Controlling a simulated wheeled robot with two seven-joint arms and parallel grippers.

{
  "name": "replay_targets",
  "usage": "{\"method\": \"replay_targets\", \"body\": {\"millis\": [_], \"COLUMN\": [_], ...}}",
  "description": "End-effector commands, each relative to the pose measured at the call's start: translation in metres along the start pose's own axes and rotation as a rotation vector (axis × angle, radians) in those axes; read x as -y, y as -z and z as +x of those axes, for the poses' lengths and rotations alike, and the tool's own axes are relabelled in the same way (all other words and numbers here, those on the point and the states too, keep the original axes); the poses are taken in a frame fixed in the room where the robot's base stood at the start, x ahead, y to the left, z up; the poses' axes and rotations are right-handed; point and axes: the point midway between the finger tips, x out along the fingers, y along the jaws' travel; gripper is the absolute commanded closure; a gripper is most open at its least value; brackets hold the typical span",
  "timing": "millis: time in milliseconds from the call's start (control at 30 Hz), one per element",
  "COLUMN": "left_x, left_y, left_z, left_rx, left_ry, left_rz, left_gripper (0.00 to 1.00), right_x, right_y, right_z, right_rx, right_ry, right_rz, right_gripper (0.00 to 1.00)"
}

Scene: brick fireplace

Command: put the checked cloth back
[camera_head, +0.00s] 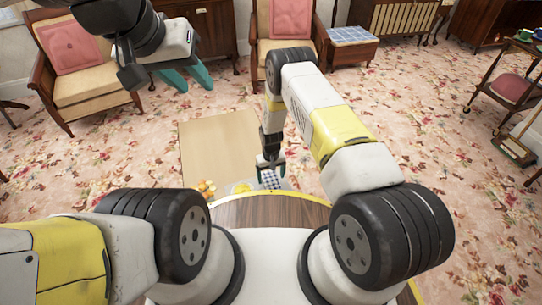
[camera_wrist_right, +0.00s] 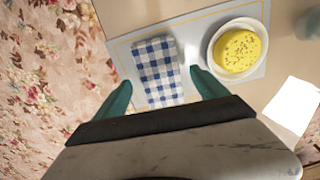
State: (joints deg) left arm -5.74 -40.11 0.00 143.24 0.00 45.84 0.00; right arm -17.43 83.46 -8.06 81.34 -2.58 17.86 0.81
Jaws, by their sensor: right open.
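The blue-and-white checked cloth (camera_wrist_right: 158,72) lies folded on a pale placemat (camera_wrist_right: 190,28) in the right wrist view. It also shows small in the head view (camera_head: 269,178), partly behind my right gripper. My right gripper (camera_wrist_right: 162,92) is open, its teal fingertips on either side of the cloth's near part in the picture. I cannot tell whether it touches the cloth. In the head view my right gripper (camera_head: 270,165) points down over the table. My left gripper (camera_head: 187,78) is raised at the upper left, far from the cloth, with its teal fingers apart.
A white bowl (camera_wrist_right: 211,56) with a yellow speckled food (camera_wrist_right: 238,50) stands right of the cloth. A white card-like item (camera_wrist_right: 292,107) lies further right. The tan tabletop (camera_head: 220,140) is largely bare beyond. Armchairs stand behind.

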Motion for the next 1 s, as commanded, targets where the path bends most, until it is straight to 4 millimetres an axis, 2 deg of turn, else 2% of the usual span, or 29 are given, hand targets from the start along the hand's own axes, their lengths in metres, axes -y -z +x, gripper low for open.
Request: {"method": "replay_targets", "body": {"millis": [33,200,567,667,767,833,1000], "left_x": [0.0,0.0,0.0,0.0,0.0,0.0,0.0], "left_y": [0.0,0.0,0.0,0.0,0.0,0.0,0.0], "left_z": [0.0,0.0,0.0,0.0,0.0,0.0,0.0], "left_rx": [0.0,0.0,0.0,0.0,0.0,0.0,0.0], "left_ry": [0.0,0.0,0.0,0.0,0.0,0.0,0.0], "left_rz": [0.0,0.0,0.0,0.0,0.0,0.0,0.0], "left_gripper": [0.64,0.64,0.64,0.64,0.64,0.64,0.64], "right_x": [0.0,0.0,-0.003,-0.01,-0.021,-0.03,-0.048], "right_y": [0.002,0.001,0.005,0.014,0.021,0.021,0.0], "right_z": [-0.013,-0.05,-0.099,-0.14,-0.202,-0.251,-0.359], "right_rx": [-0.003,-0.002,-0.011,-0.04,-0.081,-0.113,-0.188], "right_ry": [0.0,0.0,0.003,0.013,0.03,0.042,0.071], "right_rz": [0.0,-0.001,0.008,0.029,0.061,0.083,0.129], "right_gripper": [0.17,0.17,0.17,0.17,0.17,0.17,0.17]}}
